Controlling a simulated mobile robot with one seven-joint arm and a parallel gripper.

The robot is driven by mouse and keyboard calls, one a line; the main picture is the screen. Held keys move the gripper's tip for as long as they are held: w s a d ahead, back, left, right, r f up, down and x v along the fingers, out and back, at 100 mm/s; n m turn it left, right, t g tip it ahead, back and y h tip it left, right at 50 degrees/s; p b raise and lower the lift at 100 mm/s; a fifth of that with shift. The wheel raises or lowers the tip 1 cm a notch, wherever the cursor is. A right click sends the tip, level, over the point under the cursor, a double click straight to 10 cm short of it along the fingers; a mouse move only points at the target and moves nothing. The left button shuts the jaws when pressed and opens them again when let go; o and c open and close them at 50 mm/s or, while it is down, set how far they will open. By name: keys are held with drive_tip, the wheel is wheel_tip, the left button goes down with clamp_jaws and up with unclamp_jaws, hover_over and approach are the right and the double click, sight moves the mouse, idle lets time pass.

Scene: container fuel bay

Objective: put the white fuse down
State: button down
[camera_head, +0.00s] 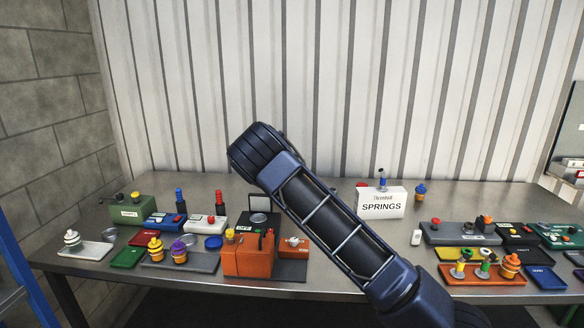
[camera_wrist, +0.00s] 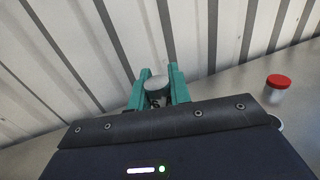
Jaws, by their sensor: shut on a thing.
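My gripper (camera_wrist: 157,88) shows in the wrist view with two teal fingers closed on a small round piece, the white fuse (camera_wrist: 156,84). Its rounded top looks pale grey, and its lower part is mostly hidden between the fingers and behind the wrist housing. The grip is in front of the corrugated wall, near the back of the table. In the head view my arm crosses the middle of the picture, and the gripper and the fuse are not visible there.
The steel table (camera_head: 330,282) carries crowded trays at left and right. An orange box (camera_head: 248,262) stands front centre, and a white SPRINGS sign (camera_head: 381,203) stands at the back. Bare tabletop shows around the sign.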

drive_tip(key=shift+f, duration=2.7)
drive_tip(key=shift+f, duration=0.1)
drive_tip(key=c, duration=1.3)
unclamp_jaws()
drive_tip(key=shift+s+a, duration=0.15)
drive_tip(key=shift+s, duration=0.15)
drive_tip(key=v, duration=1.1)
drive_tip(key=shift+s, duration=0.2)
